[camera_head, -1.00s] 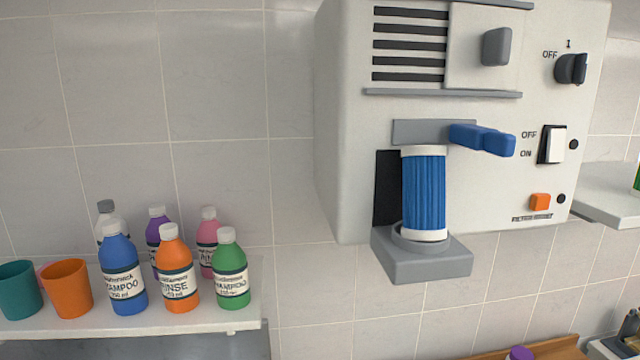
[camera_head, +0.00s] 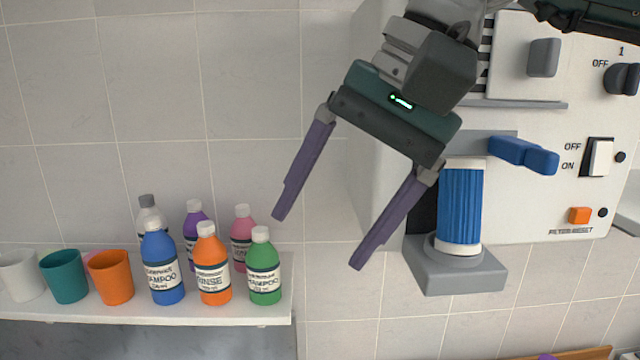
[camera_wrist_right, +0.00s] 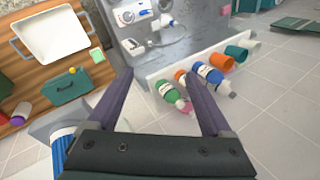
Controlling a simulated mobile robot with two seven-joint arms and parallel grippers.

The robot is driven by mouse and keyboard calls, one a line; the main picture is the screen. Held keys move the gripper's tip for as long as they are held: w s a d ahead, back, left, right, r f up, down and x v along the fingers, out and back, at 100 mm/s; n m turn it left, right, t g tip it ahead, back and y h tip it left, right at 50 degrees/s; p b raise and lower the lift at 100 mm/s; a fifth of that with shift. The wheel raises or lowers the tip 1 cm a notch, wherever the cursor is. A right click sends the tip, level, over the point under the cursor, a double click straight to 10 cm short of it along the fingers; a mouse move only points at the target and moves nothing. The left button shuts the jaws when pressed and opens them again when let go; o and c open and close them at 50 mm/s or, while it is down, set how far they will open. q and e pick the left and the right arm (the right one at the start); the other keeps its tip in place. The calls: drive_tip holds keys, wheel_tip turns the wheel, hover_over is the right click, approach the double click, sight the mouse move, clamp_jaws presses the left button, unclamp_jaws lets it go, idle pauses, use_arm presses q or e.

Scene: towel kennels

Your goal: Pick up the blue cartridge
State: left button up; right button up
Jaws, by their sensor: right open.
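The blue cartridge (camera_head: 461,203) is a ribbed blue cylinder with white ends. It stands upright on the grey holder (camera_head: 455,278) at the front of the white wall unit. A blue lever (camera_head: 524,155) sticks out just above it to the right. My right gripper (camera_head: 317,243) is open and empty, to the left of the cartridge, fingers pointing down and left. Its right finger passes close to the cartridge's left side in the picture; I cannot tell whether they touch. A blue ribbed part (camera_wrist_right: 60,150) shows at the lower left of the right wrist view. My left gripper is not in view.
A white shelf (camera_head: 150,313) at the left holds several bottles, such as the green shampoo (camera_head: 263,268), and cups like the orange one (camera_head: 111,278). The wall unit (camera_head: 375,190) carries switches and an orange button (camera_head: 579,215). Tiled wall lies between shelf and unit.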

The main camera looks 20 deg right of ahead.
sight(459, 210)
drive_tip(key=w+d+r+h, duration=0.1)
drive_tip(key=d+h, duration=0.1)
drive_tip(key=d, duration=0.3)
drive_tip(key=w+d+r+h, duration=0.1)
drive_tip(key=d+h, duration=0.2)
drive_tip(key=d, duration=0.3)
drive_tip(key=d+r+h, duration=0.2)
drive_tip(key=d, duration=0.4)
drive_tip(key=shift+w+n+t+h, duration=0.3)
drive_tip(key=shift+w, duration=0.1)
drive_tip(key=b+x, duration=0.3)
drive_tip(key=x, duration=0.1)
drive_tip(key=b+x, duration=0.2)
drive_tip(key=x, duration=0.3)
drive_tip(key=shift+a+f+b, duration=0.15)
drive_tip(key=shift+f+b, duration=0.15)
drive_tip(key=shift+b, duration=0.1)
drive_tip(key=shift+r, duration=0.1)
drive_tip(key=shift+c, duration=0.4)
clamp_jaws()
drive_tip(key=shift+r, duration=0.1)
